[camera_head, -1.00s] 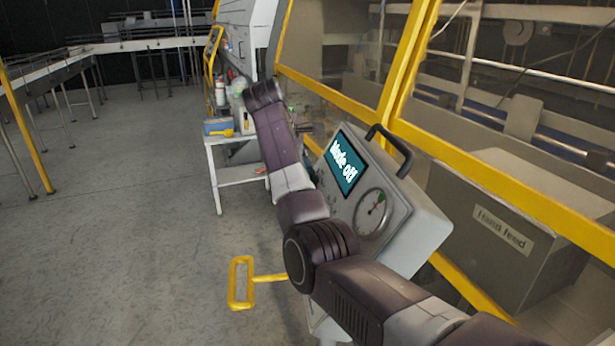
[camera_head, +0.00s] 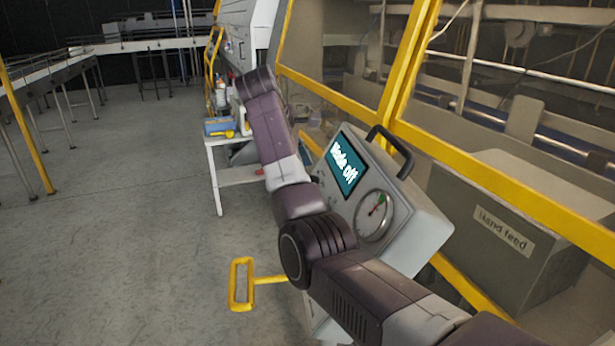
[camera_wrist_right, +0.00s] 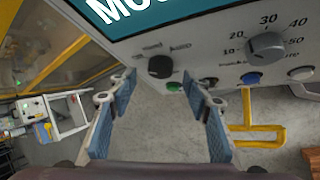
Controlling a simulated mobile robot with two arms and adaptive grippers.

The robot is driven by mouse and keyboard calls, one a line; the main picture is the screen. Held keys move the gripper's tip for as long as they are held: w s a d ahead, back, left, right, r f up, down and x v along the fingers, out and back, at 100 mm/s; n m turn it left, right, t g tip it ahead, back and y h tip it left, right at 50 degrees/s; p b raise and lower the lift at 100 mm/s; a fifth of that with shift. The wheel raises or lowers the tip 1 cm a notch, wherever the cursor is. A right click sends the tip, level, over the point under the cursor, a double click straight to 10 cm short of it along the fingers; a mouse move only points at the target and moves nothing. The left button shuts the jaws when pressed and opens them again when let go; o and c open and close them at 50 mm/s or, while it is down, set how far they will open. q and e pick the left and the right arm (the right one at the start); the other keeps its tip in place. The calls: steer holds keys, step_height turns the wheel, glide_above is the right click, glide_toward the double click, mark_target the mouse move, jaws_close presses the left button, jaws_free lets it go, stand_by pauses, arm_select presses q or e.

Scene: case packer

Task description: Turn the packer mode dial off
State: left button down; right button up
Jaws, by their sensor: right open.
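The control box (camera_head: 420,225) has a teal screen (camera_head: 345,165) that reads "Mode off" in the head view. In the right wrist view, a black dial (camera_wrist_right: 160,67) sits on the box's underside-facing panel, with small lettering beside it, partly legible as "Auto". Where its pointer stands is hard to tell. My right gripper (camera_wrist_right: 160,103) is open and empty; its two blue-padded fingers are spread wide, below and to either side of the black dial, apart from it. In the head view my right arm hides the dial and the gripper. My left gripper is not in view.
A grey numbered knob (camera_wrist_right: 266,46) and several buttons, including a green one (camera_wrist_right: 175,86), are near the dial. The box also carries a gauge (camera_head: 374,215) and a black handle (camera_head: 391,148). A yellow bar handle (camera_head: 241,284) stands left of it; yellow guard frames stand behind.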

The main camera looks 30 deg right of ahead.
steer(key=v, duration=0.9)
steer(key=shift+f, duration=0.1)
